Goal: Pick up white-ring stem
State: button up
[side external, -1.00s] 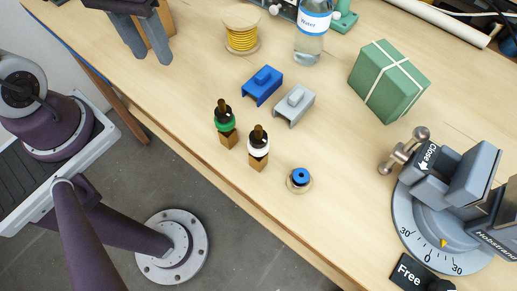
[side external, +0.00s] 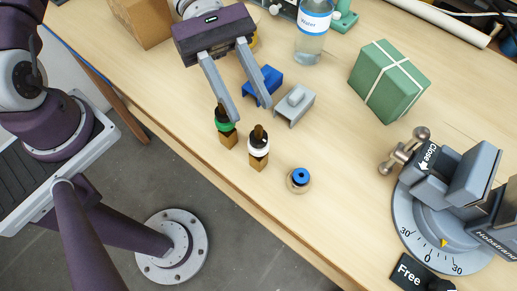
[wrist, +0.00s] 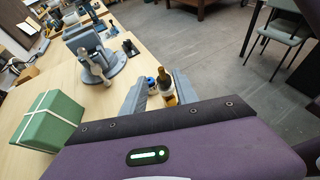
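The white-ring stem (side external: 258,146) stands upright near the table's front edge, with a dark brown top, a white ring and a wooden block base. The green-ring stem (side external: 226,125) stands just left of it, close to the left fingertip. My gripper (side external: 251,112) is open and empty, fingers spread and pointing down toward the stems. Its tips appear just behind the white-ring stem in the side view. In the wrist view the white-ring stem (wrist: 169,88) shows between the open fingers (wrist: 160,98), nearer the right one. The green-ring stem is not visible there.
A blue bracket (side external: 268,84) and a grey bracket (side external: 294,105) lie behind the stems, the blue one partly behind the right finger. A blue-centred spool (side external: 300,178) sits to the right. A green box (side external: 388,80), water bottle (side external: 313,35) and vise (side external: 440,215) stand farther off.

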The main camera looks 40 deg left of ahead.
aim_at(257, 126)
jog(key=x, duration=0.5)
jog(key=shift+s+d, duration=0.15)
jog(key=shift+s, duration=0.1)
grip_shut()
dwell(1.0)
